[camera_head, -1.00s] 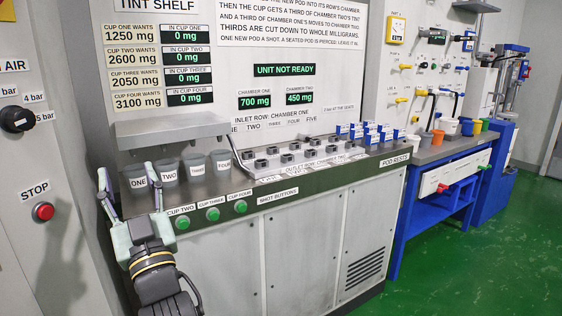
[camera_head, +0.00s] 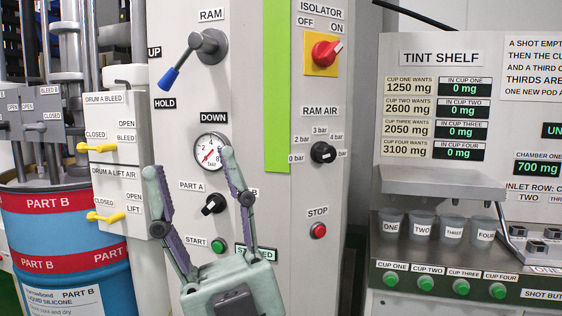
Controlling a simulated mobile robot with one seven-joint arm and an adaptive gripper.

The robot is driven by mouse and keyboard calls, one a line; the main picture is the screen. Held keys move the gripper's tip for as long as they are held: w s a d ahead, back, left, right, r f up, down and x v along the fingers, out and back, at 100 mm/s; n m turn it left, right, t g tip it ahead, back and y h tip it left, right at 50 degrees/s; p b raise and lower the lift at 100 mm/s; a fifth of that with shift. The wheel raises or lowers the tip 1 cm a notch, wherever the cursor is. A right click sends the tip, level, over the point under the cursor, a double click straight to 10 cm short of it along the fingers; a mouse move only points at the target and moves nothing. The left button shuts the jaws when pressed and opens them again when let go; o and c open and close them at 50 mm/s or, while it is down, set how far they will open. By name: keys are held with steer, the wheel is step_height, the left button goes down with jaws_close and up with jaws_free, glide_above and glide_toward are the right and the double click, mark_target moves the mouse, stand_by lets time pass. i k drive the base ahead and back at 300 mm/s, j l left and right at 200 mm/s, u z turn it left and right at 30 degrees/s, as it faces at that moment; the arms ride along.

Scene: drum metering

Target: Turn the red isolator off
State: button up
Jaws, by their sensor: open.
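The red isolator (camera_head: 326,51) is a rotary knob on a yellow plate, high on the grey cabinet. Labels OFF and ON stand above it, OFF at left and ON at right. Its handle is tilted, with a pale mark at its upper right end, towards ON. My gripper (camera_head: 188,161) is open and empty, with its fingers pointing up. It shows in front of the cabinet's left panel, below and left of the isolator and apart from it in the picture.
The ram lever (camera_head: 208,45) with a blue grip sticks out at upper left. A gauge (camera_head: 210,150), ram air knob (camera_head: 322,152) and red stop button (camera_head: 318,230) are on the cabinet. Yellow-handled valves (camera_head: 100,147) and a drum (camera_head: 75,225) stand left. The tint shelf (camera_head: 440,184) is right.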

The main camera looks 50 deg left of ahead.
mark_target(324, 53)
steer(key=u, duration=1.65)
